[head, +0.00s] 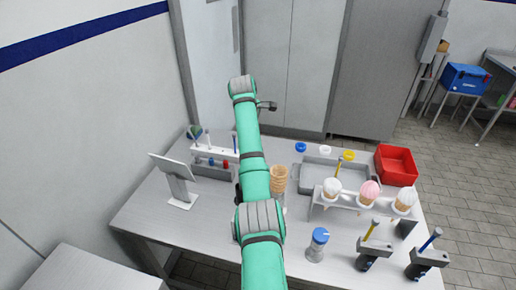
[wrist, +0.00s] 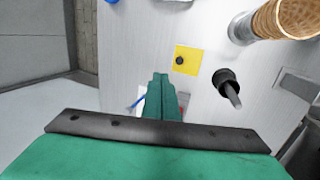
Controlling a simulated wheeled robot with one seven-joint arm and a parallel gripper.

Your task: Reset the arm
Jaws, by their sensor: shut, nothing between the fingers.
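My green arm (head: 251,150) reaches up and away over the metal table (head: 145,222) in the head view. My gripper (wrist: 161,78) shows in the wrist view, pointing down over the table. Its two green fingers are together with nothing between them. In the head view the gripper cannot be made out behind the arm.
A stack of waffle cones (head: 279,179) stands right beside the arm. A tablet stand (head: 178,182) and tube rack (head: 213,161) are left. Right are an ice-cream cone holder (head: 345,204), a blue-lidded jar (head: 317,245) and a red bin (head: 397,165). A yellow square (wrist: 194,68) lies below the gripper.

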